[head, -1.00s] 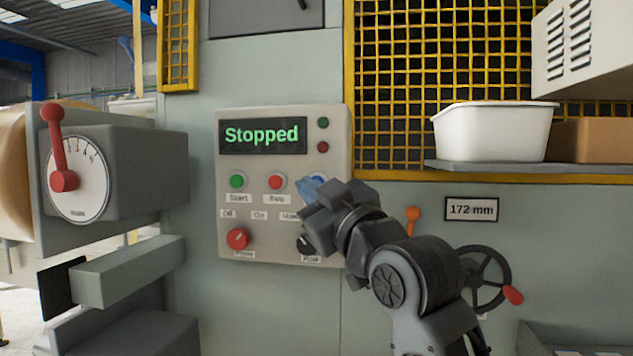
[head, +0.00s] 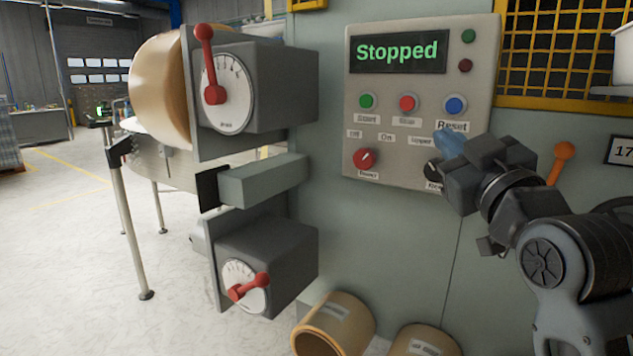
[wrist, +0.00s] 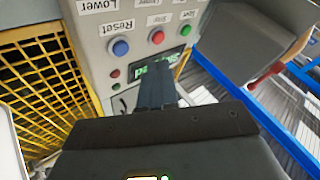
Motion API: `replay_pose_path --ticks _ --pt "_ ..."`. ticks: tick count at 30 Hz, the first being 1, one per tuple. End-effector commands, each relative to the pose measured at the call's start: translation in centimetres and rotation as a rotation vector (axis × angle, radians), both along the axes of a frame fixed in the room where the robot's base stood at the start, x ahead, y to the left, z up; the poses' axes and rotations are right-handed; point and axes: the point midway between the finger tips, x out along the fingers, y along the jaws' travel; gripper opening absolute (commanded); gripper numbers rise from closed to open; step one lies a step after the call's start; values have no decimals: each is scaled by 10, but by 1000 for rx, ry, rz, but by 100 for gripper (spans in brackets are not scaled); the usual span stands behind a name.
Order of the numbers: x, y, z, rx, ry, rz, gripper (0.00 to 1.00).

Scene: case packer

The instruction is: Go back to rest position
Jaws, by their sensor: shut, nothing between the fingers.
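My gripper (head: 449,143) is shut and empty, with blue fingertips. In the head view it is in front of the lower right part of the control panel (head: 486,60), just below the blue Reset button (head: 455,104). It hides part of a black knob (head: 433,172). In the wrist view the shut fingers (wrist: 157,92) point at the panel near its display, which is upside down there. I cannot tell whether the fingertips touch the panel. The display (head: 398,52) reads "Stopped".
Left of the panel are two dial boxes with red levers, an upper (head: 207,60) and a lower (head: 250,287). Tape rolls (head: 340,325) lie below. Open floor (head: 80,240) is at far left.

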Motion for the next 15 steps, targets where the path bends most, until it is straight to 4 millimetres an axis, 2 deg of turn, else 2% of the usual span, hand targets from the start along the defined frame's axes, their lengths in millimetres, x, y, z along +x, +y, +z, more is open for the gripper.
replay_pose_path --ticks 1,6,11,15 --pt "-6 1 -25 26 27 0 0" --pt "-38 3 -96 114 89 -6 0" --pt "-76 5 -156 187 146 -18 0" --pt "-116 6 -201 240 196 -32 0"
